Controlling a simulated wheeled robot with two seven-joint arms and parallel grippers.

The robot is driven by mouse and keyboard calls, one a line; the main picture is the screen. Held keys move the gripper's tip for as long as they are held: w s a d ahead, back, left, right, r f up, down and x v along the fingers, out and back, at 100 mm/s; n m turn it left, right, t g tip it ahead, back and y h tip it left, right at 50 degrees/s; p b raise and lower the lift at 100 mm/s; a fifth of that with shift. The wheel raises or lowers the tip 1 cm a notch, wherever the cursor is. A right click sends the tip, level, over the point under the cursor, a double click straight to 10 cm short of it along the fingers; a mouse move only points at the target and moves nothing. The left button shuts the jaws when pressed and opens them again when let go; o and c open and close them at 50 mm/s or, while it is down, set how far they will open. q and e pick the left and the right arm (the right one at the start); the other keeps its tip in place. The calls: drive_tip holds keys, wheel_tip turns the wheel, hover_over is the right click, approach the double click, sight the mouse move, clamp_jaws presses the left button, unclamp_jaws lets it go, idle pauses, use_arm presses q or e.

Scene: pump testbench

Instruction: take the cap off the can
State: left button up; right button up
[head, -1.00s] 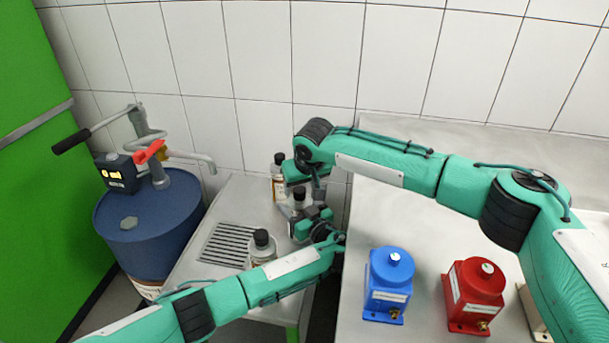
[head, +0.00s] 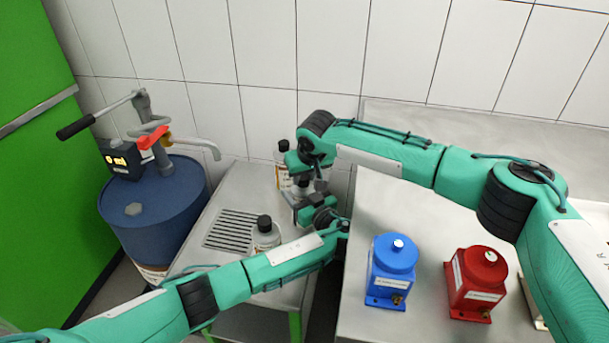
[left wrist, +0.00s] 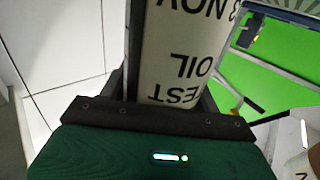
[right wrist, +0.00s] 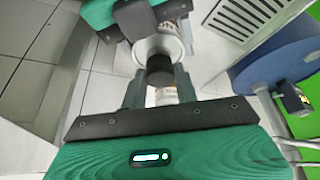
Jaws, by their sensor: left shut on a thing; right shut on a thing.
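The can, white with a black cap, stands upright between my two grippers near the wall end of the left table. Its label (left wrist: 180,60), reading "TEST OIL", fills the left wrist view. My left gripper (head: 312,206) is shut around the can's body from the side. My right gripper (head: 304,172) comes from above and is shut on the black cap (right wrist: 160,68), which shows between its fingers in the right wrist view (right wrist: 160,88). In the head view the grippers hide most of this can. I cannot tell whether the cap is loosened.
Another capped can (head: 283,160) stands close behind, and one (head: 265,234) stands in front beside the drain grille (head: 232,230). A blue drum (head: 150,205) with a hand pump is at the left. Blue (head: 392,270) and red (head: 476,283) pump units stand on the right bench.

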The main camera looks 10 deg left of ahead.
sight(304, 178)
drive_tip(key=shift+r, duration=0.2)
idle(0.5)
drive_tip(key=shift+r, duration=0.9)
drive_tip(key=shift+r, duration=0.15)
drive_tip(key=shift+r, duration=1.9)
use_arm(q)
drive_tip(key=o, duration=1.5)
drive_tip(key=shift+c, duration=0.2)
